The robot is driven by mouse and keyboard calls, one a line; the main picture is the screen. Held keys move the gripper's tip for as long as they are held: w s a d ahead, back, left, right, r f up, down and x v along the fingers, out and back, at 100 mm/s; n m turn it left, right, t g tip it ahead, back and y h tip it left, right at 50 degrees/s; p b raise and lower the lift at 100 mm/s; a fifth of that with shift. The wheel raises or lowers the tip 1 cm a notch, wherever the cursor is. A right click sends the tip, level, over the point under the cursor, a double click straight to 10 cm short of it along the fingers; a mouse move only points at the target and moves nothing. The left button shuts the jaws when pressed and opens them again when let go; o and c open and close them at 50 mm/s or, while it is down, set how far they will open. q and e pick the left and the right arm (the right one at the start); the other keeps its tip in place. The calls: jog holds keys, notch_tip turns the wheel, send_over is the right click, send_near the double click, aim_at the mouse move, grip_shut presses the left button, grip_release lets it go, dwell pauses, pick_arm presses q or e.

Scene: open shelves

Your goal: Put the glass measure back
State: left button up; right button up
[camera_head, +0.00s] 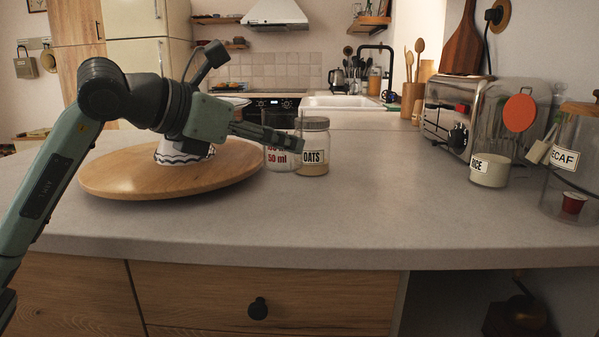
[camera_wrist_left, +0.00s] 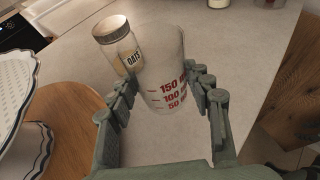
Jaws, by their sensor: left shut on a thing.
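The glass measure (camera_head: 280,160) is clear with red markings and stands upright near the middle of the counter, just left of the oats jar. The left wrist view also shows it (camera_wrist_left: 168,98), between the two fingers. My left gripper (camera_head: 290,142) reaches in from the left and is shut on the glass measure. Its fingers (camera_wrist_left: 164,86) lie on either side of the glass. The fingers hide part of its upper side in the head view. I cannot tell whether its base touches the counter. My right gripper is not in view.
The oats jar (camera_head: 313,150) is close beside the measure. A round wooden board (camera_head: 130,182) bears a white, dark-edged stand (camera_head: 180,154) under my left arm. The toaster (camera_head: 455,112), rice jar (camera_head: 490,170) and decaf jar (camera_head: 573,165) are at right. The middle-right counter (camera_head: 390,190) is clear.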

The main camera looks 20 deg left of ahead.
aim_at(287, 167)
pick_arm(q)
jog(key=w+d+f, duration=0.2)
jog(key=d, duration=0.1)
jog(key=shift+w+f, duration=0.1)
jog(key=shift+w, duration=0.05)
jog(key=shift+w+d+f, duration=0.1)
jog(key=shift+f, duration=0.15)
notch_tip(287, 167, down, 3)
jog(key=shift+r, duration=0.15)
jog(key=shift+f, duration=0.45)
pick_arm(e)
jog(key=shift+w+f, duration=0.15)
pick_arm(q)
jog(key=shift+f, duration=0.1)
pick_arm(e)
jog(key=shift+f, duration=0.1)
pick_arm(q)
jog(key=o, duration=1.3)
jog(key=shift+c, duration=0.2)
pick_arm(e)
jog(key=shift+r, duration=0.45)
